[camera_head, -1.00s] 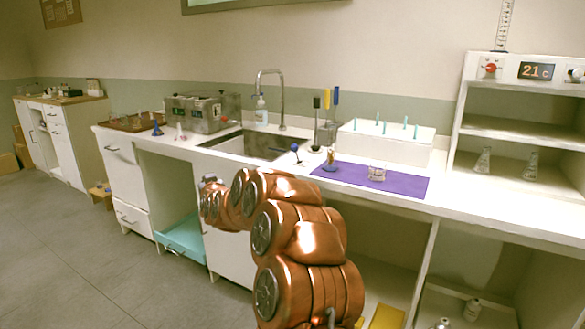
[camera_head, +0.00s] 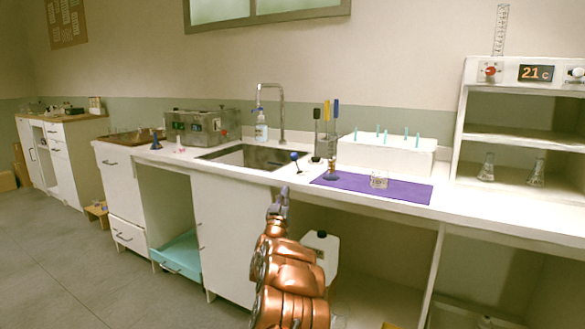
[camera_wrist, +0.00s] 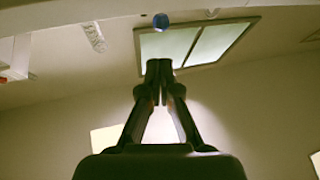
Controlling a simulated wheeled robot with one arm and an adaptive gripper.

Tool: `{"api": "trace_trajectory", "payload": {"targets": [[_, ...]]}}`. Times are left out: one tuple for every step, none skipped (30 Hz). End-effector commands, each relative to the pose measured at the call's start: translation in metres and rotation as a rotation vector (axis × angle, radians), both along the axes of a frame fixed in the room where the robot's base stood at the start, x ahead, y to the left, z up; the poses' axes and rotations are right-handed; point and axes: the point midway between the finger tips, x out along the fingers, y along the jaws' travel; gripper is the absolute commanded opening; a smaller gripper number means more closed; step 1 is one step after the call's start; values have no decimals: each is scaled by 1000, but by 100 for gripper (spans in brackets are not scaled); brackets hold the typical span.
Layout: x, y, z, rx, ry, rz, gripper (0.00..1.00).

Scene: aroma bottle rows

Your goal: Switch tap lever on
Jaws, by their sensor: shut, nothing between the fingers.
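The tap lever (camera_head: 295,156) is a thin dark stem with a blue ball on top, standing on the counter just right of the sink. Its blue ball also shows at the top of the wrist view (camera_wrist: 161,20). The curved metal tap (camera_head: 282,110) rises behind the sink (camera_head: 222,155). My gripper (camera_head: 284,192) is in front of the counter edge, below the lever and apart from it. In the wrist view my gripper (camera_wrist: 159,70) is shut with nothing between its fingers, pointing at the wall and window with the ball beyond the tips.
Right of the lever lie a purple mat (camera_head: 405,190) with a small glass beaker (camera_head: 379,180) and a white rack (camera_head: 385,155) with teal pegs. A metal bath (camera_head: 200,127) and soap bottle (camera_head: 261,125) stand left of the tap. A white canister (camera_head: 324,250) is under the counter.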

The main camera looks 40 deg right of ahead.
Motion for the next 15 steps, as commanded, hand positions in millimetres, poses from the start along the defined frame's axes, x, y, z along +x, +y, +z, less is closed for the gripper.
{"api": "trace_trajectory", "payload": {"targets": [[0, 0, 0, 1, 0, 0, 0], [0, 0, 0, 1, 0, 0, 0], [0, 0, 0, 1, 1, 1, 0], [1, 0, 0, 1, 1, 1, 0], [1, -1, 0, 1, 1, 1, 0], [1, -1, 0, 1, 1, 1, 0], [2, -2, 1, 2, 1, 1, 0], [3, -3, 1, 2, 1, 1, 0], [4, -5, 3, 1, 1, 1, 0], [5, -7, 4, 0, 0, 0, 0], [6, -8, 6, -1, -1, -1, 0], [7, -11, 7, -2, -2, -1, 0], [8, -13, 8, -2, -2, -1, 0], [10, -14, 9, -1, -1, -1, 0], [12, -17, 10, 0, 2, 0, 0]]}}
